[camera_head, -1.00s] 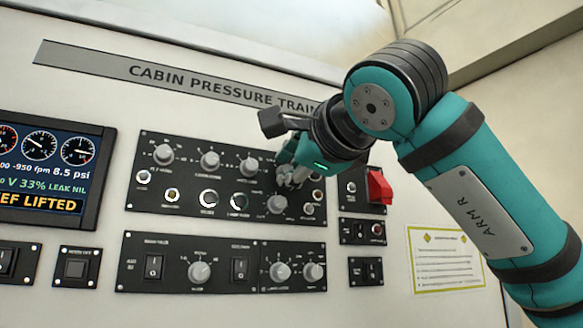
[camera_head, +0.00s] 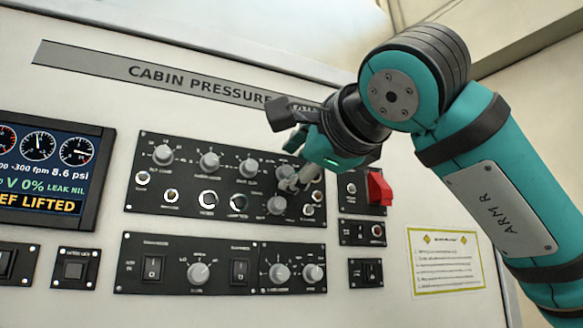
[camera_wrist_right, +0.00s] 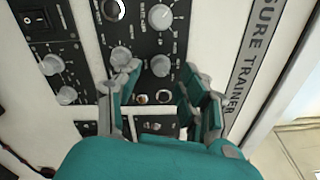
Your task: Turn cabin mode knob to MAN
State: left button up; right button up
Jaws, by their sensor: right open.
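My right gripper (camera_head: 298,180) is open in front of the upper right of the black control panel (camera_head: 225,222). In the right wrist view its two fingers (camera_wrist_right: 160,76) stand apart. A grey upper-row knob (camera_wrist_right: 160,65) shows between the fingertips; I cannot tell whether they touch it. In the head view this knob is partly hidden behind the gripper. A lower grey knob (camera_head: 277,205) sits just below the fingers; it also shows in the wrist view (camera_wrist_right: 121,57) close to the left fingertip. The labels are too small to read, so I cannot tell which knob is cabin mode.
Other upper-row knobs (camera_head: 209,160) lie to the left. A lower panel (camera_head: 222,285) carries more knobs and switches. A red switch cover (camera_head: 379,187) stands out to the right, below my forearm. The display (camera_head: 48,170) is at far left. A yellow-edged notice (camera_head: 446,262) is at right.

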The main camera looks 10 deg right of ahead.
jog(key=s+d, duration=0.2)
jog(key=s, duration=0.7)
jog(key=shift+s, duration=0.4)
